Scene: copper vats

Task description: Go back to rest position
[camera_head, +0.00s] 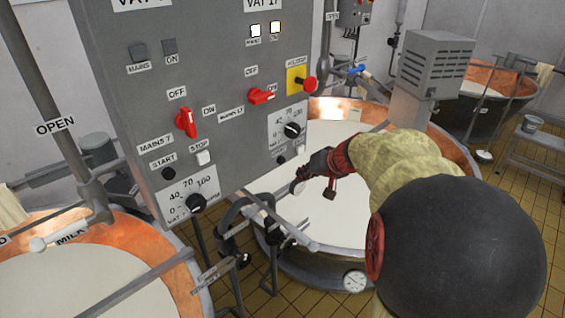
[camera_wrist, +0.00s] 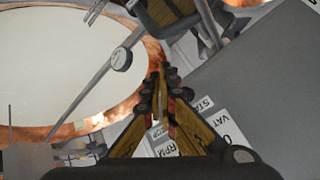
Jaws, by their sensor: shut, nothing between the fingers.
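My gripper (camera_head: 301,182) is at the end of my arm, in front of the right side of the grey control panel (camera_head: 225,115) and above the middle copper vat (camera_head: 335,200). In the wrist view my gripper (camera_wrist: 167,78) has its fingers together, with nothing between them. The panel (camera_wrist: 265,85) fills the right of that view, and the copper vat (camera_wrist: 65,65) lies at the left. No contact between the fingers and the panel can be made out.
The panel carries a left red switch (camera_head: 186,122), a right red switch (camera_head: 262,95), a red knob on yellow (camera_head: 304,84) and dials. A left copper vat (camera_head: 150,240), pipes and a grey motor box (camera_head: 432,62) stand around. Tiled floor (camera_head: 528,205) is open at right.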

